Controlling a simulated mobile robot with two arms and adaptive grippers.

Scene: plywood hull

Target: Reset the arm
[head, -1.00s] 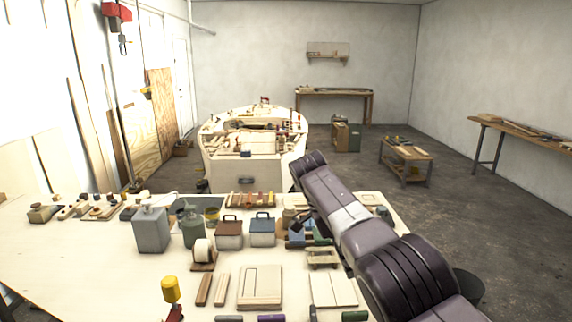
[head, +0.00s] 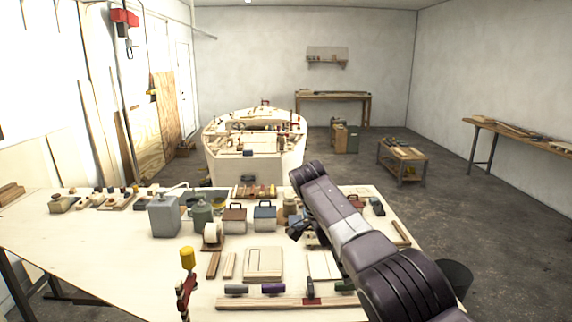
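My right arm reaches in from the lower right, bends over the workbench and points down at its far end. My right gripper (head: 297,231) is a small dark shape below that bend, above the right half of the workbench (head: 110,250). The arm partly hides it, and I cannot tell whether its fingers are open or shut. I see nothing clearly held in it. My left gripper is not in view.
A boat hull (head: 255,165) is behind.

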